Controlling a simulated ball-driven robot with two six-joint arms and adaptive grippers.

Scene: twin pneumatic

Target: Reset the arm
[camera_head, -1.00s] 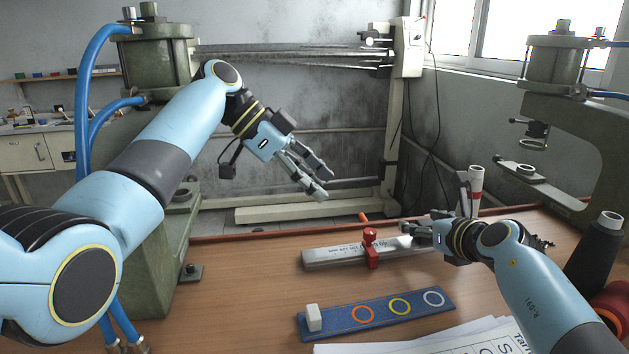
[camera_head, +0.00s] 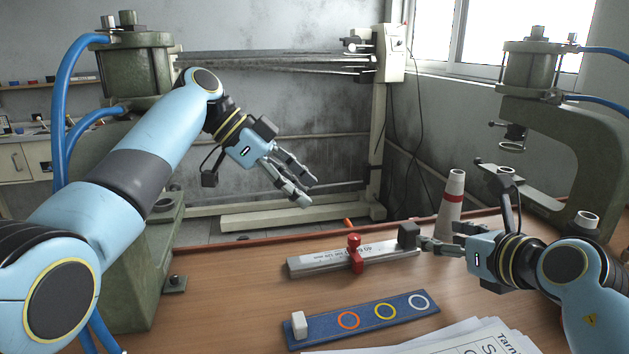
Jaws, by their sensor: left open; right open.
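My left gripper (camera_head: 302,187) is open and empty, raised in the air in front of the back wall and clear of the table. My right gripper (camera_head: 440,238) is open and empty, low over the right part of the table. Its fingers point left toward a dark grey block (camera_head: 408,235) at the right end of a long grey bar (camera_head: 320,260). One fingertip appears close to the block; I cannot tell whether they touch. A red clamp-like piece (camera_head: 355,254) stands on the bar.
A blue strip (camera_head: 365,325) with orange, yellow and white rings holds a white block (camera_head: 299,324). Papers (camera_head: 465,340) lie at the front. A white-red cone (camera_head: 452,205) stands behind my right gripper. Green presses stand left (camera_head: 135,65) and right (camera_head: 560,110).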

